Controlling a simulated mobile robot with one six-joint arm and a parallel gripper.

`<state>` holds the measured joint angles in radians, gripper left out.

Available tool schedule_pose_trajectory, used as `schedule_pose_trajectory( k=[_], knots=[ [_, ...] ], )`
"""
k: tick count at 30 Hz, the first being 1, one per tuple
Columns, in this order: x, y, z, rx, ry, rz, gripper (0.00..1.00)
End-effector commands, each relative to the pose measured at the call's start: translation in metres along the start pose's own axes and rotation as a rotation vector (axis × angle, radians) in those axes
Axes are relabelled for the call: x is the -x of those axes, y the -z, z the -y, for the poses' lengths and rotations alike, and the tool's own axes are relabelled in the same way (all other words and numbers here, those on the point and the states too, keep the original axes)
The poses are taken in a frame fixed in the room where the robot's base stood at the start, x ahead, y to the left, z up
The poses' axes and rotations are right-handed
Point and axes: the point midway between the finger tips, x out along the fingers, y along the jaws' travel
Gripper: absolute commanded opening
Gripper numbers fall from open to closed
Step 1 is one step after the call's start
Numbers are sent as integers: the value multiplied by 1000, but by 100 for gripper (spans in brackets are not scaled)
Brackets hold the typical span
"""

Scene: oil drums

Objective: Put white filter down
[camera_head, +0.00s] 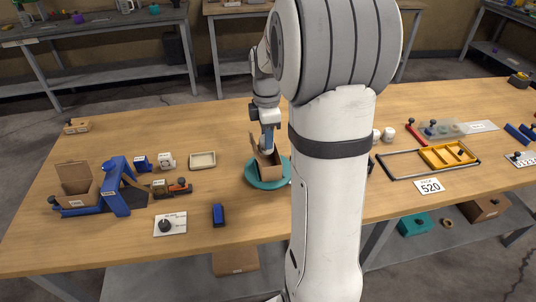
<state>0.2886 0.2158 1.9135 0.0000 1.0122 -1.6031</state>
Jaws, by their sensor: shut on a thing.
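My gripper (267,143) points down at the middle of the table, over a small open cardboard box (265,168). The box stands on a round teal disc (254,182), with one flap raised at its left. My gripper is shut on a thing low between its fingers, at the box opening. Only a small pale part of it shows, which fits the white filter; the box and fingers hide the rest. Two small white round pieces (388,134) stand on the table to the right of my arm.
A blue device (117,187) with an open cardboard box (77,184) stands at left. A yellow tray (440,155) in a dark frame is at right. My arm hides the middle right.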

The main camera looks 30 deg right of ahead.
Motion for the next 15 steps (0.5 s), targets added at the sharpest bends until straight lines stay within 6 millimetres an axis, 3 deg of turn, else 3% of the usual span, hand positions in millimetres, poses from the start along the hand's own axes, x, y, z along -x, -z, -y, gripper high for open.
schedule_pose_trajectory(
  k=[3, 15],
  knots=[
    [-22, -4, 1, -9, 4, 0, 13],
    [-69, -8, 1, -19, 3, 0, 13]
  ],
)
